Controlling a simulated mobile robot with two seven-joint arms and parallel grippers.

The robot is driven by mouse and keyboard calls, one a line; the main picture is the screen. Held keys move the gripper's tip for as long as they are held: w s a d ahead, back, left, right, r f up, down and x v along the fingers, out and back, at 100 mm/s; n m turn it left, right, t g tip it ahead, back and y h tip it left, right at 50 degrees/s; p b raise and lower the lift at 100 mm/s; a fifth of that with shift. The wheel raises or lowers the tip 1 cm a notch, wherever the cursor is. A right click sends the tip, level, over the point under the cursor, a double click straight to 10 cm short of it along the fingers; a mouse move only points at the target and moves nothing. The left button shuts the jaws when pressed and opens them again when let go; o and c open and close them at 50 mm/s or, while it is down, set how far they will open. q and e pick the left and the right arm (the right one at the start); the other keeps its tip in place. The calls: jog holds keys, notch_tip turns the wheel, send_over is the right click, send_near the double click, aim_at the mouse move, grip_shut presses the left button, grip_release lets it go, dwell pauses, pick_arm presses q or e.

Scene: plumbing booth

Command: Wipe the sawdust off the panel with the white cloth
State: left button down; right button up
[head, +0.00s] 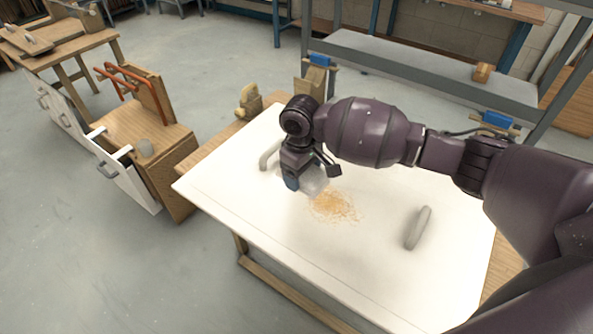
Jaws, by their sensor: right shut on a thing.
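The white panel (252,213) lies flat on a wooden bench. A patch of tan sawdust (335,207) is on it, near its middle. My right gripper (303,186) is over the panel at the left edge of the sawdust, pointing down. It is shut on the white cloth (314,184), which is bunched under the fingers and close to the panel surface. I cannot tell whether the cloth touches the panel. The gripper hides part of the cloth. My left gripper is not in view.
A grey handle (418,228) stands on the panel right of the sawdust; another grey handle (268,156) is behind my gripper. Blue-topped clamps (320,61) (497,121) are at the bench's far side. A wooden cabinet (165,150) stands at left.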

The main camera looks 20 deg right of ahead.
aim_at(299, 194)
jog(key=shift+w+a+n+b, duration=0.15)
jog(key=shift+w+n, duration=0.1)
jog(key=shift+w, duration=0.25)
jog(key=shift+w+a+n+b, duration=0.15)
jog(key=shift+w+n, duration=0.1)
jog(key=shift+w, duration=0.2)
jog(key=shift+f+b, duration=0.8)
jog(key=shift+f, duration=0.05)
notch_tip(299, 194, down, 3)
jog(key=shift+r+b, duration=0.2)
jog(key=shift+b, duration=0.8)
jog(key=shift+f+b, duration=0.5)
jog(key=shift+f, duration=0.25)
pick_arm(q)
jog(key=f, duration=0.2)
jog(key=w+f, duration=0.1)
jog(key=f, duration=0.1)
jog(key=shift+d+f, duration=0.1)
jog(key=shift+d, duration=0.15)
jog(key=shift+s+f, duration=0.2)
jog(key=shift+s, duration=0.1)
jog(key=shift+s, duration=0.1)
pick_arm(e)
jog(key=shift+f, duration=0.1)
